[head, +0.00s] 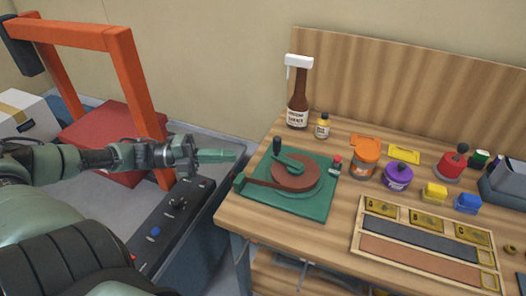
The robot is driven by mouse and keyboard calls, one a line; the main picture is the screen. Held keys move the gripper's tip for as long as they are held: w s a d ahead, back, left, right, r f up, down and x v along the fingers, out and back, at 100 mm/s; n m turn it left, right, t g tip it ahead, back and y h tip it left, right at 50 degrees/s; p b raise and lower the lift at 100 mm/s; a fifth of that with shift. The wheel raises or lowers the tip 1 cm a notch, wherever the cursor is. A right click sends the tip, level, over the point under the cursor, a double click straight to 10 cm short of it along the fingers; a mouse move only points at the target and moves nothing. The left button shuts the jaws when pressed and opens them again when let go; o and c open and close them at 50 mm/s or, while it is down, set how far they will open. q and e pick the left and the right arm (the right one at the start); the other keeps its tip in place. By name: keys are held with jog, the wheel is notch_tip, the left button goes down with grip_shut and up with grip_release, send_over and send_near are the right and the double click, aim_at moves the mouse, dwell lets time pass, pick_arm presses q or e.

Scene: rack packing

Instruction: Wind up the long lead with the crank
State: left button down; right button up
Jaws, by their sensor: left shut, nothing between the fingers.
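A green square base (306,208) with a round reddish-brown drum (311,178) sits at the left end of the wooden bench. A green crank arm (288,162) lies over the drum and carries an upright dark knob (277,147). A brown lead (264,182) runs from the drum to the base's left edge. My left gripper (236,155) comes in from the left and is shut and empty, its tip left of the crank knob and apart from it. My right gripper is not in view.
A brown bottle (298,108) and a small yellow bottle (322,127) stand behind the winder. An orange jar (364,164), a purple jar (397,177) and a wooden tray (359,246) are to the right. An orange frame (146,95) rises beside my left arm.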

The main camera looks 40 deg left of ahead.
pick_arm(q)
jog(key=b+x, duration=0.1)
jog(key=x, duration=0.6)
jog(key=shift+w+a+b, duration=0.15)
jog(key=shift+w+b, duration=0.05)
jog(key=shift+b, duration=0.2)
jog(key=shift+w, duration=0.7)
jog(key=shift+w+d, duration=0.2)
jog(key=shift+w, duration=0.7)
